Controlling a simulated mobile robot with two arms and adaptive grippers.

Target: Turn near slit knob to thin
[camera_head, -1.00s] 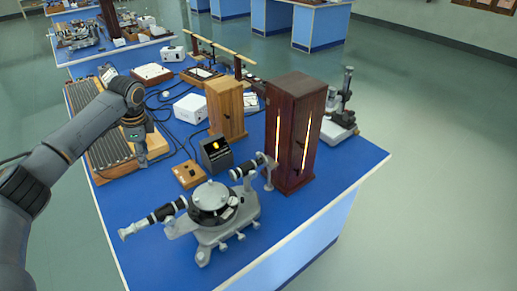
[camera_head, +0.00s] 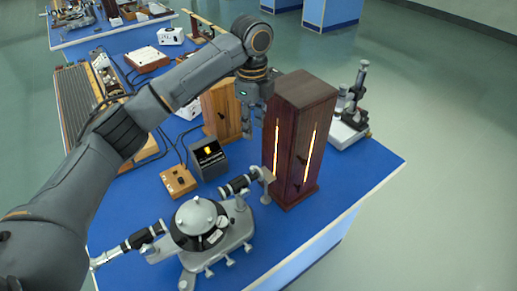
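The spectrometer (camera_head: 205,225), grey with a round black-rimmed table, stands on the blue bench at the lower middle. Its collimator tube (camera_head: 238,185) points at the dark wooden lamp box (camera_head: 298,130), which has glowing vertical slits. A small grey slit end piece (camera_head: 266,182) sits at the tube's end, close to the box. The knob on it is too small to make out. My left gripper (camera_head: 252,118) hangs fingers down, above and behind the slit end, beside the lamp box's left side. I cannot tell how far its fingers are apart. My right gripper is out of view.
A lighter wooden box (camera_head: 222,108) stands behind my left gripper. A black power unit (camera_head: 208,158) and a small wooden switch box (camera_head: 178,182) stand left of the collimator. A microscope-like stand (camera_head: 350,115) is behind the lamp box. The bench's front right is clear.

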